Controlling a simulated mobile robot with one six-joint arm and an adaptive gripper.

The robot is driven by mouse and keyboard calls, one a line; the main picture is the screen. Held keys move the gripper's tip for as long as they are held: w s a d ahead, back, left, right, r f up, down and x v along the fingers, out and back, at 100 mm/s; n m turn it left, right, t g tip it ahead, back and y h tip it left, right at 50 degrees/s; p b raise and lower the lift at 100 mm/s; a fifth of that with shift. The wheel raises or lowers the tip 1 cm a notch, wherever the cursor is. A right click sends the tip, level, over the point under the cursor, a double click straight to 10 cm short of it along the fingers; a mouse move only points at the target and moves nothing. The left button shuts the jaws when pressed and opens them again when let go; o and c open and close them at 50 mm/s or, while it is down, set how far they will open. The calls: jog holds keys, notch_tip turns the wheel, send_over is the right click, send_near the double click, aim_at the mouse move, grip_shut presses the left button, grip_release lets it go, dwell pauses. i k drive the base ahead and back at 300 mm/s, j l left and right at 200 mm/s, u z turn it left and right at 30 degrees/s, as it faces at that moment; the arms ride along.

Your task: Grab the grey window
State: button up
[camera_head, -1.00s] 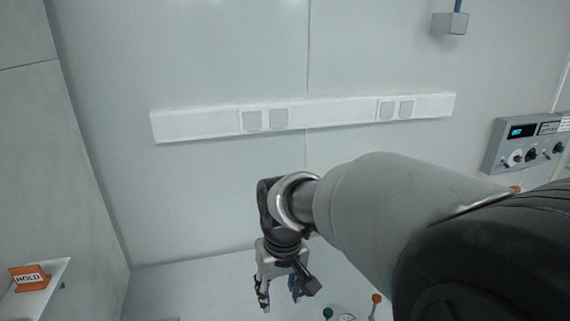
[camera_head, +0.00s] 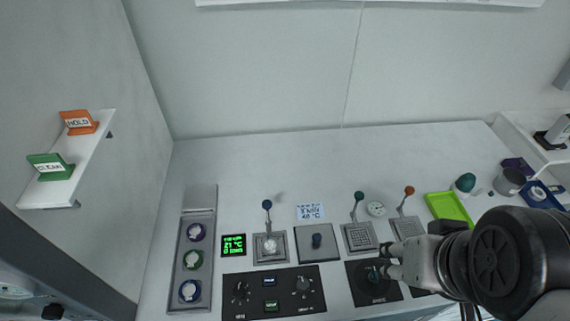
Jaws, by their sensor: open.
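I cannot make out for certain which thing is the grey window. A grey upright panel (camera_head: 193,274) at the left of the bench holds round pieces with purple, green and blue rims. My arm hides part of the bench at the lower right.
Levers with blue (camera_head: 267,205), green (camera_head: 359,196) and orange (camera_head: 409,190) knobs rise from the bench. A green tray (camera_head: 447,207), a teal-topped piece (camera_head: 465,182) and a grey cup (camera_head: 509,181) stand right. A wall shelf (camera_head: 88,168) carries HOLD and CLEAN signs. The bench's back is mostly clear.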

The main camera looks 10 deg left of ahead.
aim_at(270, 246)
jog(key=i+u, duration=0.1)
jog(key=u, duration=1.55)
